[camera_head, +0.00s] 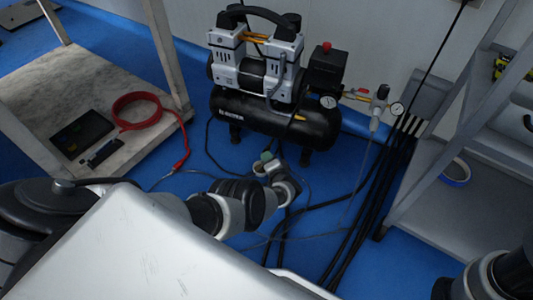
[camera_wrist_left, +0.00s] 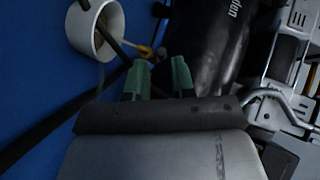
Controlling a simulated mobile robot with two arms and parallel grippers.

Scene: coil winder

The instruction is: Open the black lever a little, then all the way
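My left gripper (camera_head: 266,165) is low on the floor side of the air compressor (camera_head: 270,118), in front of its black tank. In the left wrist view its two green fingertips (camera_wrist_left: 159,78) stand apart, with nothing seen held between them. The tank (camera_wrist_left: 212,40) lies just beyond the fingertips. A small yellow-tipped fitting (camera_wrist_left: 146,50) shows close to the left fingertip. I cannot make out a black lever for certain in either view. Only part of my right arm shows at the lower right; its gripper is out of view.
Black hoses (camera_head: 355,215) run over the blue floor right of the compressor. A grey shelf (camera_head: 430,190) stands at right. A bench (camera_head: 60,80) at left holds a red cable coil (camera_head: 140,97). A white ring-shaped part (camera_wrist_left: 90,40) shows in the wrist view.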

